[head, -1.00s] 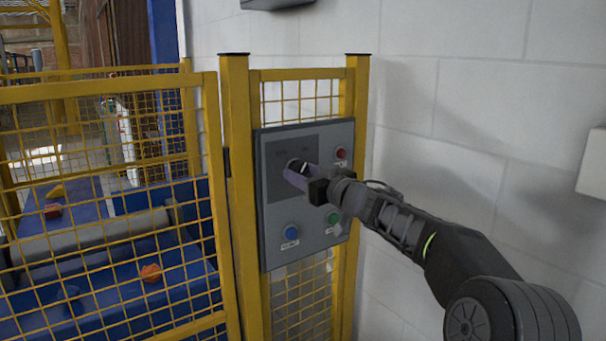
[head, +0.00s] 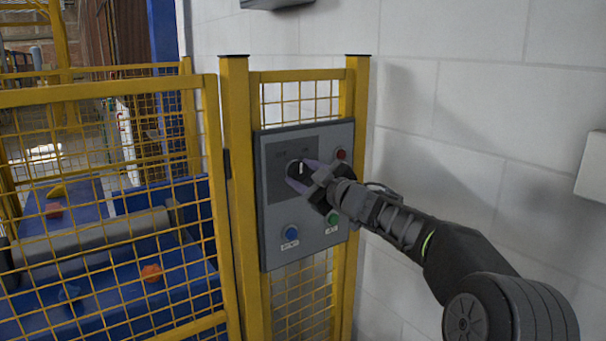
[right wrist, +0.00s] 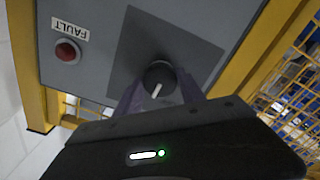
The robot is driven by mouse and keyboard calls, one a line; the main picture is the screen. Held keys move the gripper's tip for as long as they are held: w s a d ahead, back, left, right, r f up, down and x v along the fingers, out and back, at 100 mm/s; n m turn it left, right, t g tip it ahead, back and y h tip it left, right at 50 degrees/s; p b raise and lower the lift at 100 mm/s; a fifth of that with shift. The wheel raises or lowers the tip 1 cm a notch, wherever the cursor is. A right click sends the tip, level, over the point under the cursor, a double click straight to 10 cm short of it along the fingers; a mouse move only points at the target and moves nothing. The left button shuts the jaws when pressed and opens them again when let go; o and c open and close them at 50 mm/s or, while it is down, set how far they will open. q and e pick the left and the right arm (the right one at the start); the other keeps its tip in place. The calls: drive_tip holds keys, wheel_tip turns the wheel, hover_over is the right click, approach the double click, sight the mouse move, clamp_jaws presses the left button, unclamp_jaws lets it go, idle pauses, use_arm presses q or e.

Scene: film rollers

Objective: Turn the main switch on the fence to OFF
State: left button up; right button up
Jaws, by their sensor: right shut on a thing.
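The main switch is a dark round knob (head: 296,168) with a white mark, on the dark plate of the grey control panel (head: 274,220) on the yellow fence. My right gripper (head: 300,176) has its purple fingers around the knob and is shut on it. In the head view the white mark stands near upright, between two small labels too blurred to read surely. In the right wrist view the knob (right wrist: 160,76) sits between the fingertips, its mark pointing down and slightly left; that picture is upside down. My left gripper is out of view.
A red button (head: 341,154) marked FAULT in the wrist view, a blue button (head: 291,232) and a green button (head: 333,218) share the panel, close to my gripper. Yellow mesh fence (head: 210,190) stands left; a white block wall (head: 470,130) is at right.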

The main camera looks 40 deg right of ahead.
drive_tip(key=n, duration=0.3)
drive_tip(key=shift+f+n, duration=0.1)
drive_tip(key=shift+n, duration=0.3)
drive_tip(key=shift+n+b, duration=0.55)
drive_tip(key=shift+n, duration=1.35)
drive_tip(key=o, duration=1.4)
drive_tip(key=shift+c, duration=0.2)
drive_tip(key=s, duration=0.7)
drive_tip(key=shift+s, duration=0.4)
drive_tip(key=shift+a, duration=0.1)
